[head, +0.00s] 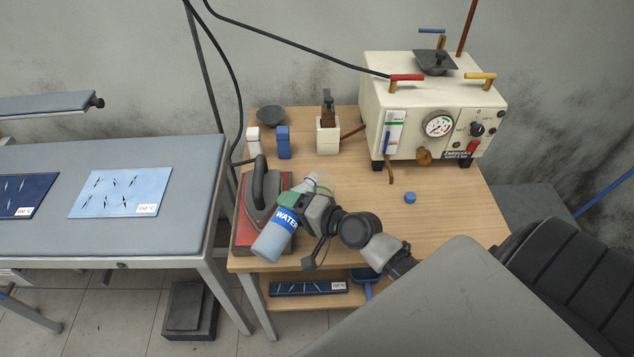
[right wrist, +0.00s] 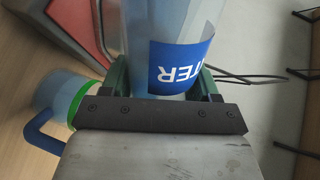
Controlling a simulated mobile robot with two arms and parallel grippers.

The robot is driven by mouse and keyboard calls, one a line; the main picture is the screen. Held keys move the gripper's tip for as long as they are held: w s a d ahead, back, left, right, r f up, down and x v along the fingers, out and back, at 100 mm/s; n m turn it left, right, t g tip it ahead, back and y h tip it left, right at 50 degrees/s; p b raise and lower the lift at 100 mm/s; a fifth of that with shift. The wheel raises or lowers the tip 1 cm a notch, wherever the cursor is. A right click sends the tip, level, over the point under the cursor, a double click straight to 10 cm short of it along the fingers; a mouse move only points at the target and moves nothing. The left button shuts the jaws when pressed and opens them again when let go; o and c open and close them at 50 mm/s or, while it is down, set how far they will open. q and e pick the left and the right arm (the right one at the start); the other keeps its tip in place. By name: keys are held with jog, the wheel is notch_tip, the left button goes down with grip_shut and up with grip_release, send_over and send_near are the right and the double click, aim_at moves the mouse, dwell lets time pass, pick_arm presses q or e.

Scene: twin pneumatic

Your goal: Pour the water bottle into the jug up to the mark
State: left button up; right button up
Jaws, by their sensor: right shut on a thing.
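The water bottle (head: 269,243), pale with a blue WATER label, is in my right gripper (head: 301,213), which is shut on it. It is held in the air at the table's front left, tilted, with its base at lower left. Its neck is hidden. In the right wrist view the bottle (right wrist: 170,22) fills the upper middle between the green fingers (right wrist: 163,88). The jug (right wrist: 58,92), pale blue with a green band and blue handle, is left of the gripper. In the head view only a pale part of the jug (head: 317,183) shows behind the gripper. Its water level is unclear.
A dark iron (head: 265,192) on a red stand (head: 243,232) is close left of the bottle. A blue cap (head: 410,197) lies on the wooden table (head: 440,207). A cream machine (head: 430,110) with a gauge stands behind. A grey ironing table (head: 110,225) is at left.

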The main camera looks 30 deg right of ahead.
jog(key=shift+r+m+p, duration=0.5)
jog(key=shift+r+p, duration=0.05)
jog(key=shift+p, duration=0.05)
dwell(2.4)
